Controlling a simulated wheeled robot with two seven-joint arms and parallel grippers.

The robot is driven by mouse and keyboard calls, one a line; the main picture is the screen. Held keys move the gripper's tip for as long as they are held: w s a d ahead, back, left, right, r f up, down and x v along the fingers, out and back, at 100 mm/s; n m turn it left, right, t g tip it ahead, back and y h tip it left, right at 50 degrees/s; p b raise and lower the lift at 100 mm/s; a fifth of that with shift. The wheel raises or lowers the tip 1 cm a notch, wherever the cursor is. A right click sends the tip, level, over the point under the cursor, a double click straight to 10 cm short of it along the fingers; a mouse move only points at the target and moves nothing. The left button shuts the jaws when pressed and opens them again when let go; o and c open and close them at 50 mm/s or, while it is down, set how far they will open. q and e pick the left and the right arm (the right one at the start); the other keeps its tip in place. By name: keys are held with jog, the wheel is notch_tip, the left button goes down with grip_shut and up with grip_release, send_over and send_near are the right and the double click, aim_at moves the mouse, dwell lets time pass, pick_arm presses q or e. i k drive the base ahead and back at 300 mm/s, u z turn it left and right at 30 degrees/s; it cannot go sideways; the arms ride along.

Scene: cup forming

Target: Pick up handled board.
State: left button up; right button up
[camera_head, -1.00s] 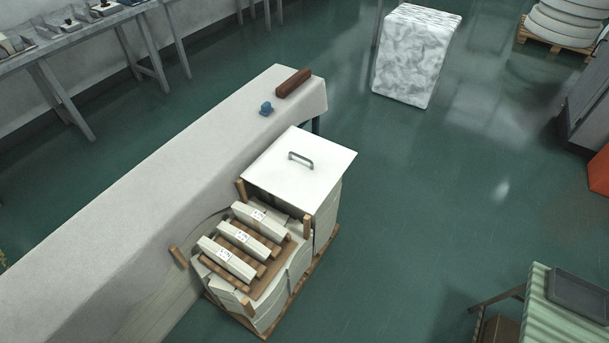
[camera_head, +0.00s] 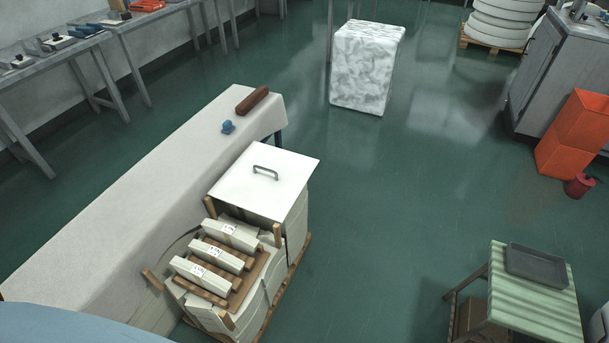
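The handled board (camera_head: 245,188) is a flat white square panel with a grey bar handle (camera_head: 265,172) standing on its top. It lies level on the rear part of a loaded pallet, beside the long cloth-covered table. Neither of my grippers is in view. Nothing touches the handle.
White wrapped blocks (camera_head: 214,255) on wooden slats sit in front of the board. The long white table (camera_head: 150,190) bears a brown block (camera_head: 252,100) and a blue object (camera_head: 228,127). A green ridged table (camera_head: 535,300) stands at the lower right. Green floor right of the pallet is clear.

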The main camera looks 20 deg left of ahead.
aim_at(266, 181)
jog(key=z, duration=0.05)
jog(key=i, duration=3.4)
jog(key=u, duration=3.5)
jog(key=i, duration=0.5)
jog(key=u, duration=0.1)
